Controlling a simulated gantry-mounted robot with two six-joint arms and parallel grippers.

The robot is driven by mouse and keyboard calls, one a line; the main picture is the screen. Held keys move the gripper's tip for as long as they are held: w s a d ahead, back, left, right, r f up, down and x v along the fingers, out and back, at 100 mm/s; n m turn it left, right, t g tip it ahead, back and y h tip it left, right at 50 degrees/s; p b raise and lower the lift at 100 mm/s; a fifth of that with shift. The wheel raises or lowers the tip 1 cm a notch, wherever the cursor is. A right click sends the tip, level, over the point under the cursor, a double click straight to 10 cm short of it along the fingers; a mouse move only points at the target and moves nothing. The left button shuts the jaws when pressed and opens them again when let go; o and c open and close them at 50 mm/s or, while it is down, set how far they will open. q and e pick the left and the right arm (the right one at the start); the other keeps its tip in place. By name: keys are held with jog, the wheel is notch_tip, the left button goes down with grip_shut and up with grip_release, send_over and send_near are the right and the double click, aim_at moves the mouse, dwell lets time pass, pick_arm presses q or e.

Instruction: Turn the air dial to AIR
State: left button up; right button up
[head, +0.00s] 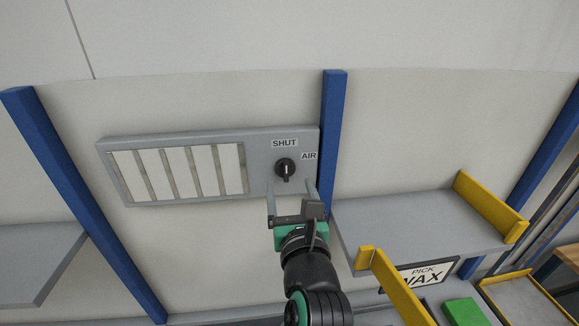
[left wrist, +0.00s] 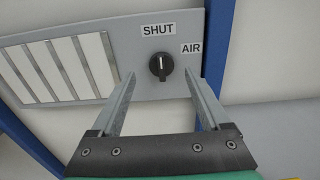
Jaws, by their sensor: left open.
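The air dial (head: 285,168) is a round black knob on a grey wall panel (head: 262,180). Its white pointer line points up toward the SHUT label (head: 284,143). The AIR label (head: 309,156) is up and to the right of the knob. My left gripper (head: 291,188) is open and empty, just below the dial in the head view. In the left wrist view, the dial (left wrist: 161,66) shows between and beyond the two fingertips (left wrist: 160,74), with no clear contact. My right gripper is not in view.
White vent slats (head: 178,173) fill the panel's left part. A blue post (head: 332,140) stands close to the panel's right edge. A grey shelf (head: 420,225) with yellow end rails (head: 490,207) is at the right, above a green block (head: 464,311).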

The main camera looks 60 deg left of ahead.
aim_at(286, 167)
pick_arm(q)
jog(key=p+x, duration=0.1)
jog(key=x, duration=0.7)
jog(key=shift+d, duration=0.1)
grip_shut()
